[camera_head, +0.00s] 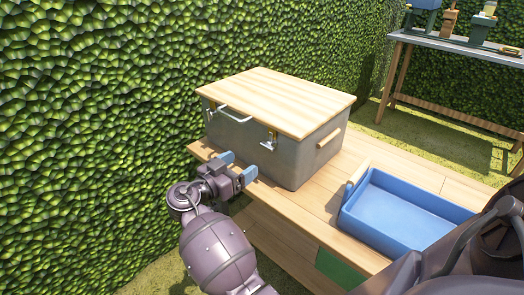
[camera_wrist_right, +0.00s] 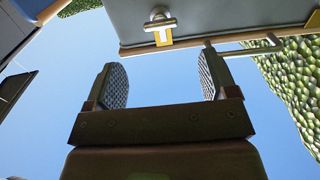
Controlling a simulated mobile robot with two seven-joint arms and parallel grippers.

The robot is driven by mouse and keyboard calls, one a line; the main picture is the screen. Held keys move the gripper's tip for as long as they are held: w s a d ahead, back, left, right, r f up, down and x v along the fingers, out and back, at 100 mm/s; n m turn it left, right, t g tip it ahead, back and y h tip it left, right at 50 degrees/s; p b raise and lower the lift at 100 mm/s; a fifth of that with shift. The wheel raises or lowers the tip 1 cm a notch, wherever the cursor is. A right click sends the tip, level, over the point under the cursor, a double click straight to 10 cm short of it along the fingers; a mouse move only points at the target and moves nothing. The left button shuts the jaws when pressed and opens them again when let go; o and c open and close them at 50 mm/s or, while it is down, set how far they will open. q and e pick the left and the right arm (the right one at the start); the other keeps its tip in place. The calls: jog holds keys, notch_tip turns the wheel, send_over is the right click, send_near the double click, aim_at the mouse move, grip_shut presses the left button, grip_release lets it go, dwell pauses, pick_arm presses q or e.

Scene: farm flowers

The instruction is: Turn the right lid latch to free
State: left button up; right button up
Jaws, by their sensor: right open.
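A grey box (camera_head: 240,138) with a wooden lid (camera_head: 277,100) stands on the wooden bench. The right lid latch (camera_head: 268,142) hangs at the lid's front edge, to the right of the lid handle (camera_head: 236,115); a left latch (camera_head: 210,114) is on the handle's other side. My right gripper (camera_head: 237,167) is open and empty, in front of the box and below the latch. In the right wrist view, the open fingers (camera_wrist_right: 160,82) have a latch (camera_wrist_right: 160,24) with a yellow plate beyond them, apart from it. The left gripper is not in view.
A blue tray (camera_head: 405,213) stands on the bench (camera_head: 325,185) right of the box. A wooden side handle (camera_head: 328,138) sticks out from the box. A leafy hedge (camera_head: 90,120) rises at the left and back. A table (camera_head: 455,45) with tools stands at the back right.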

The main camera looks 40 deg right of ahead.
aim_at(265, 147)
jog(key=d, duration=0.9)
jog(key=shift+w+d+r, duration=0.15)
jog(key=shift+w+d, duration=0.15)
jog(key=shift+w, duration=0.1)
jog(key=shift+d, duration=0.55)
jog(key=shift+c, duration=0.4)
jog(key=c, duration=0.9)
jog(key=shift+o, duration=0.2)
